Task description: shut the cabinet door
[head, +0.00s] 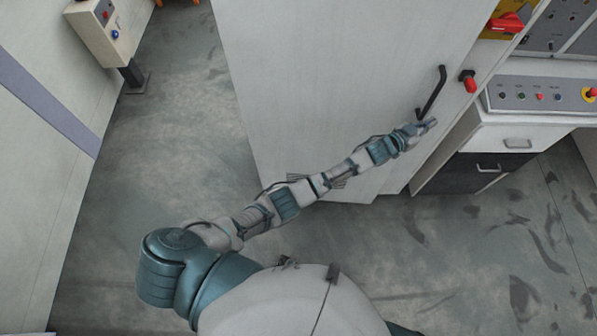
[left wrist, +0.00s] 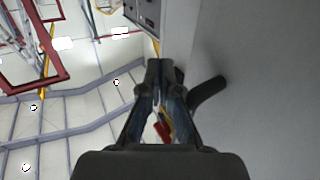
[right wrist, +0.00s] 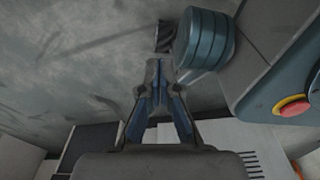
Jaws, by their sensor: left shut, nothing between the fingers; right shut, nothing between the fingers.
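The cabinet door (head: 320,80) is a tall, pale grey panel filling the middle of the head view. Its black bar handle (head: 432,92) is near its right edge. How far the door stands from its frame is hard to tell. My left gripper (head: 430,123) is at the lower end of the handle, shut and empty. In the left wrist view, the shut left fingers (left wrist: 160,64) are beside the dark handle (left wrist: 207,92), which is right of them; contact is unclear. My right gripper (right wrist: 160,66) is shut and empty in the right wrist view, outside the head view.
A red knob (head: 468,81) sits just right of the handle. Further right are a control console (head: 545,94) with buttons and drawers (head: 507,140) below it. A control box on a post (head: 103,25) stands at the upper left. Bare floor (head: 150,160) lies left of the door.

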